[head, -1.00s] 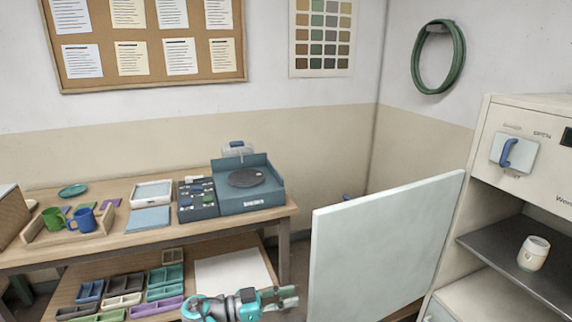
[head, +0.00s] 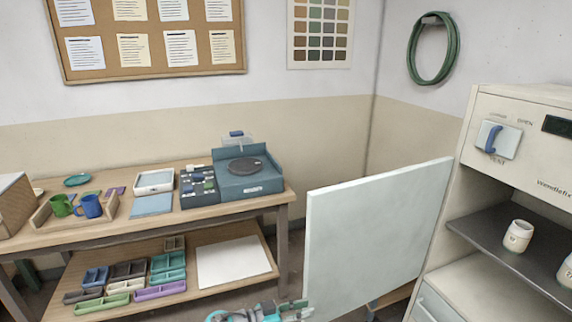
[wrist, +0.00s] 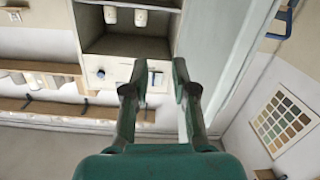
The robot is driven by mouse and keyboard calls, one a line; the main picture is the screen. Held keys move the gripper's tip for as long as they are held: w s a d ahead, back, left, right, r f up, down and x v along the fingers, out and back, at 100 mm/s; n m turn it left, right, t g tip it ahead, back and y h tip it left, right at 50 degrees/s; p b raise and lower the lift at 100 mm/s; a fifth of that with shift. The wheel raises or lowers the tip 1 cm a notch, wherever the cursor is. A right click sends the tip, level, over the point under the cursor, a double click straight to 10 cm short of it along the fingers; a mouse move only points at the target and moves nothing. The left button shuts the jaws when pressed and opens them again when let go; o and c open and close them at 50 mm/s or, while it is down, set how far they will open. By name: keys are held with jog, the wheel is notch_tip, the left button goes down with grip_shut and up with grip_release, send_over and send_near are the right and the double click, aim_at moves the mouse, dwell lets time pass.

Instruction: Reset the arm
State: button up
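My gripper (wrist: 160,75) is open in the wrist view, with a clear gap between its two fingers and nothing held. In the head view my gripper (head: 295,309) shows at the bottom edge, left of a large pale panel (head: 375,235). Its finger gap is too small to judge there. Most of my arm is below the frame. In the wrist view a cabinet with a dark recess (wrist: 125,50) lies beyond the fingers.
The pale panel stands close to the right of my arm. A white cabinet (head: 520,100) with a blue-handled dial (head: 494,138) holds cups (head: 518,236) on a dark shelf. A wooden workbench (head: 245,207) with mugs, trays and a turntable unit stands left.

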jog(key=s+d+f+n+t+y, duration=0.1)
jog(key=s+d+f+n+y, duration=0.3)
jog(key=f, duration=0.6)
jog(key=s+d+f+n+t+y, duration=0.1)
jog(key=s+d+f+n+y, duration=0.15)
jog(key=s+d+f, duration=0.55)
jog(key=s+d+f+n+y, duration=0.1)
jog(key=s+f+n+y, duration=0.15)
jog(key=s+f, duration=0.4)
jog(key=s+d+f+n+y, duration=0.2)
jog(key=s+f+y, duration=0.15)
jog(key=s, duration=0.55)
jog(key=s+a+r+n+t+y, duration=0.1)
jog(key=s+r+t+y, duration=0.1)
jog(key=s+r, duration=0.45)
jog(key=s+r+n+t+y, duration=0.1)
jog(key=s+r, duration=0.3)
jog(key=s, duration=0.6)
jog(key=s+r+t, duration=0.2)
jog(key=s+r, duration=0.2)
jog(key=r, duration=0.6)
jog(key=s+r+m+t, duration=0.1)
jog(key=s+r, duration=0.3)
jog(key=r, duration=0.7)
jog(key=shift+s+r+t, duration=0.15)
jog(key=shift+t, duration=0.25)
